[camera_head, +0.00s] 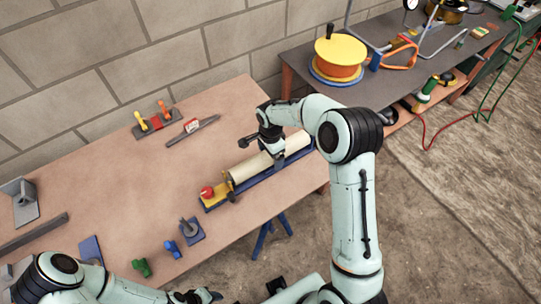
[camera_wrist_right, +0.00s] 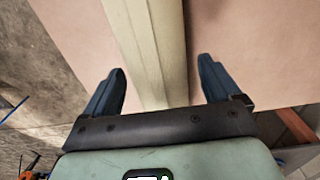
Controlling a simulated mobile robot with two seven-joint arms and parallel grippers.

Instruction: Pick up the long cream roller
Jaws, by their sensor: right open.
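The long cream roller (camera_head: 252,167) lies on a long blue base on the brown table, with yellow end pieces. My right gripper (camera_head: 272,150) is over the roller, partly hidden by my own wrist. In the right wrist view the roller (camera_wrist_right: 158,55) runs between the two dark fingers of the right gripper (camera_wrist_right: 160,88). The fingers are open, with a gap to the roller on each side. My left gripper (camera_head: 200,296) is at the bottom edge of the head view, and its jaws are too small to read.
A red knob (camera_head: 207,192) sits at the near left end of the blue base (camera_head: 217,203). A grey bar (camera_head: 192,131) and a rack with coloured handles (camera_head: 154,124) lie behind. Small blue and green clamps (camera_head: 142,267) stand at the front left. The table middle is clear.

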